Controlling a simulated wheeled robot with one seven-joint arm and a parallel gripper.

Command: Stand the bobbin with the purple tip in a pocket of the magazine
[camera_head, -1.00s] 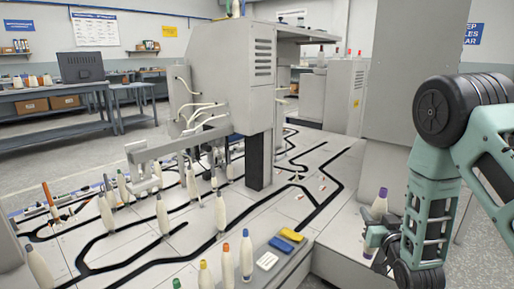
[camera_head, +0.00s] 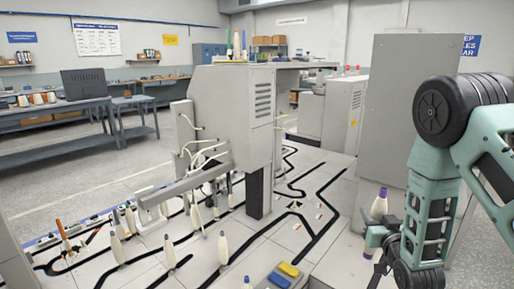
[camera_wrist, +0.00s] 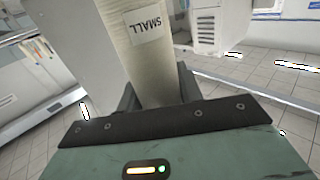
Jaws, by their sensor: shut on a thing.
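The bobbin with the purple tip (camera_head: 379,204) is upright at the right of the head view, with a cream body and its purple end at the top. My gripper (camera_head: 372,238) is shut on its lower part. In the wrist view the cream bobbin (camera_wrist: 153,75) stands between my two fingers (camera_wrist: 157,92) and bears a label reading "SMALL"; its tip is out of that picture. I cannot make out the magazine with its pockets for certain in either view.
A light table (camera_head: 310,235) with black curved tracks carries several upright cream bobbins, one of them (camera_head: 223,248) near the front. A grey machine housing (camera_head: 232,105) rises from it. Blue and yellow blocks (camera_head: 289,270) lie near the front edge. A tall grey panel (camera_head: 394,110) stands behind my arm.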

